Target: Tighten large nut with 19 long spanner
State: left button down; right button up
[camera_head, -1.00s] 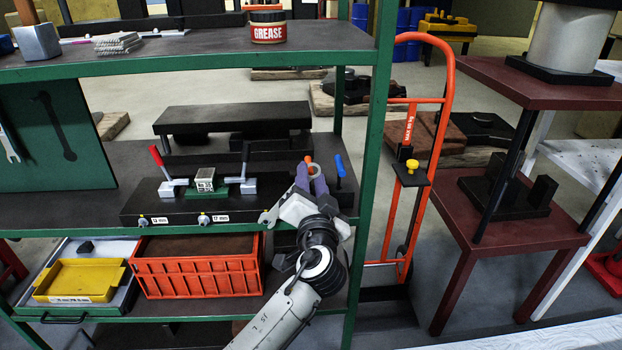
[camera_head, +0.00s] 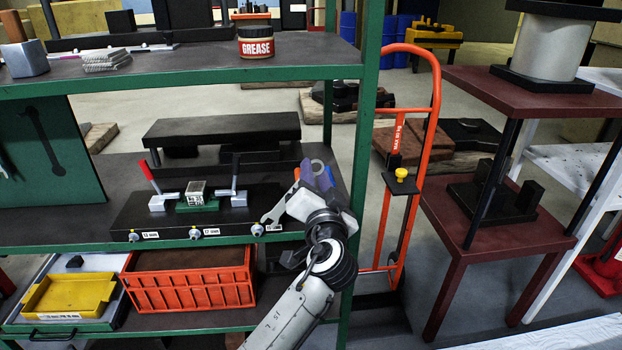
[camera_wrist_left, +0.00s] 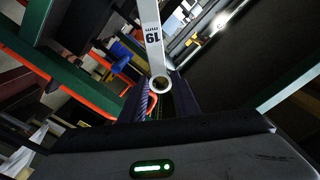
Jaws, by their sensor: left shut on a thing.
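My left gripper (camera_head: 318,178) is shut on a grey spanner in front of the shelf's right end. The spanner (camera_wrist_left: 153,40) shows "19 mm" in the left wrist view, with its ring end between the fingers. In the head view its open jaw (camera_head: 269,215) points down-left. The jaw is close above and right of the rightmost nut (camera_head: 257,229) on the black block's (camera_head: 130,212) front face. Whether they touch is hard to tell. Two other nuts sit left of it, labelled 13 mm and 17 mm. My right gripper is out of view.
The green shelf post (camera_head: 366,120) stands just right of my left gripper. An upper shelf with a grease tin (camera_head: 256,42) is above. An orange crate (camera_head: 190,285) and yellow tray (camera_head: 68,296) sit below. An orange hand truck (camera_head: 432,130) stands right.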

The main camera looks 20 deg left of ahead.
pick_arm(q)
jog(key=shift+d+r, duration=0.1)
jog(key=shift+d, duration=0.05)
jog(key=shift+v, duration=2.95)
jog(key=s+d+f+m+t+h, duration=0.1)
jog(key=s+f+m+h, duration=0.1)
jog(key=s, duration=0.8)
jog(key=s+d+f+m+t+h+p, duration=0.1)
jog(key=s+f+m+h, duration=0.2)
jog(key=s+h, duration=0.4)
jog(key=s+m, duration=0.1)
jog(key=s, duration=0.3)
jog(key=shift+f+t, duration=0.2)
jog(key=shift+t, duration=0.1)
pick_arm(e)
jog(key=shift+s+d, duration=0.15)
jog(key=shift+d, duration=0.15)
